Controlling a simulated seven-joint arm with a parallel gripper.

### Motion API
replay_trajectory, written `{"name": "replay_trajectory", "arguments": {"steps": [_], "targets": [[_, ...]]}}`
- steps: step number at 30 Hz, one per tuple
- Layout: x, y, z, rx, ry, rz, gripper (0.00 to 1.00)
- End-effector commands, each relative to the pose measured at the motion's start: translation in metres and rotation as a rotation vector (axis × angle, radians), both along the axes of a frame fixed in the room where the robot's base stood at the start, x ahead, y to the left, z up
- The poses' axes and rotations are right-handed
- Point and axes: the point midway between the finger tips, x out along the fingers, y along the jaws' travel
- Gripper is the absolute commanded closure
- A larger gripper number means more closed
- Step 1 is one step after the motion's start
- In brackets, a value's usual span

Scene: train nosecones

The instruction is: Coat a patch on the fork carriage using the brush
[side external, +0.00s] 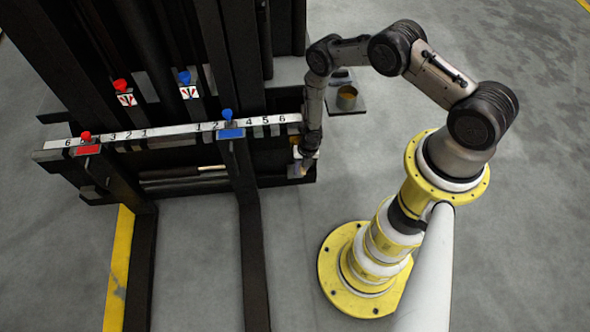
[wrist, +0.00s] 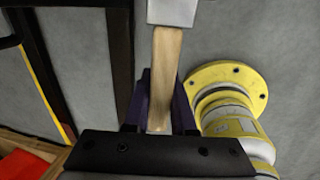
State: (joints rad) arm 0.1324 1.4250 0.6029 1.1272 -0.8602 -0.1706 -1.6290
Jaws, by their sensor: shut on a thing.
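The fork carriage (side external: 185,129) is a dark frame with a white numbered bar across its front, left of my arm in the side view. My gripper (side external: 304,155) points down beside the right end of the carriage. In the wrist view, my gripper (wrist: 161,105) is shut on the brush (wrist: 165,65), with its wooden handle between the dark fingers and its grey metal collar beyond them. The bristles are out of that view. In the side view the brush is too small to make out clearly, and I cannot tell whether it touches the carriage.
A small can (side external: 347,98) stands on a dark plate (side external: 349,110) behind my gripper. Two dark forks, one being the right fork (side external: 251,250), extend toward the camera. Red and blue knobs, such as the blue knob (side external: 227,114), stick up.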

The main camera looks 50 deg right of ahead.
Motion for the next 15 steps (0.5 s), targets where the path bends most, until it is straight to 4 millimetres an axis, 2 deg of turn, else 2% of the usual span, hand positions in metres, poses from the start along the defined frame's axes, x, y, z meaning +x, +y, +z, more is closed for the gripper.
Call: {"name": "replay_trajectory", "arguments": {"steps": [7,15], "targets": [[-0.005,-0.006,0.000,0.000,-0.001,0.000,1.00],[-0.019,-0.022,0.001,0.000,-0.002,-0.003,1.00]]}}
